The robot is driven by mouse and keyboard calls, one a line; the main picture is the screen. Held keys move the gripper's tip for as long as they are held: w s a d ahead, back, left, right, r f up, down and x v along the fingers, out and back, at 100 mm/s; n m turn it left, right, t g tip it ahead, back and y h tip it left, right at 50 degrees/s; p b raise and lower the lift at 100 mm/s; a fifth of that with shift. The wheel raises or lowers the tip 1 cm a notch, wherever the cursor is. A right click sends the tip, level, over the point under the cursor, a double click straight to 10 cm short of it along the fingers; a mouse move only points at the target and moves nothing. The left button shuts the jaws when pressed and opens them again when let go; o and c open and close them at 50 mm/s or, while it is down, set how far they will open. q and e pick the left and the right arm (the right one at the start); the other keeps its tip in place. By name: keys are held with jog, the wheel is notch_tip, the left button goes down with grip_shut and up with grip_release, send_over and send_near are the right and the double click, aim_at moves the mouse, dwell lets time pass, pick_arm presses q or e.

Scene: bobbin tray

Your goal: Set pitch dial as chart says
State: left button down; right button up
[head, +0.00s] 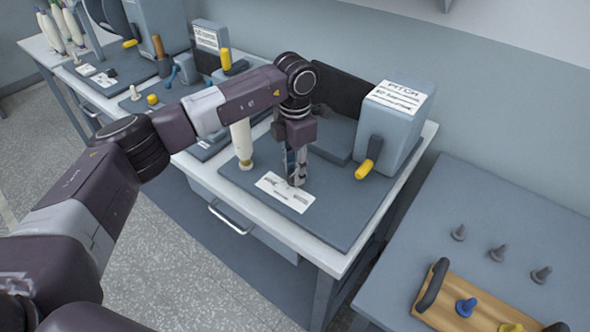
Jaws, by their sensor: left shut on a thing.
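A grey machine box (389,135) bears a white plate headed PITCH (400,95); the lines under the heading are too small to read. A white card (286,192) with dark marks lies on the machine's dark base in front of it. My left gripper (294,180) points down at the card's back edge. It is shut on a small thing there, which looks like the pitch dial. The fingers hide most of it, so its setting cannot be read. My right gripper is not in view.
A yellow-tipped lever (367,165) is on the PITCH box. A cream bobbin (242,145) stands left of the gripper. More machines stand along the bench at left. A wooden tray (450,295) with a blue piece (466,307) and several grey pegs are on the right table.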

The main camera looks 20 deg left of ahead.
pick_arm(q)
jog(key=c, duration=1.6)
grip_release()
notch_tip(320, 180, up, 12)
jog(key=shift+f, duration=0.1)
